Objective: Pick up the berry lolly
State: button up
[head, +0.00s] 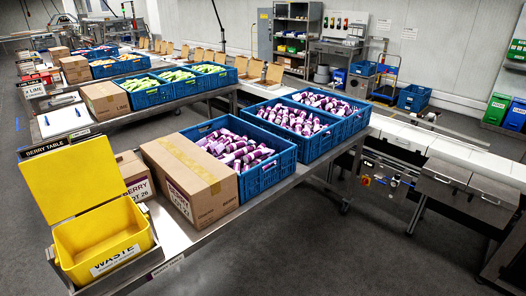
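Berry lollies in purple and white wrappers lie heaped in blue crates on the near table. The nearest heap (236,148) is in the front crate (268,178), beside a cardboard box. More purple lollies (300,117) fill the crate behind it (322,147), and others (326,101) fill the crate at the back. Single lollies overlap and are hard to tell apart. The table (200,238) has a sign reading BERRY TABLE (56,145). My gripper is not in view.
A yellow waste bin (100,236) with raised lid stands at the near left end. A large cardboard box (188,178) stands between it and the front crate. A conveyor (440,150) is to the right. The dark floor (300,255) in front is clear.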

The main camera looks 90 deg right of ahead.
aim_at(232, 147)
jog(key=u, duration=0.1)
jog(key=k, duration=0.1)
jog(key=u, duration=1.2)
jog(key=i, duration=1.65)
jog(key=z, duration=4.8)
jog(key=i, duration=1.05)
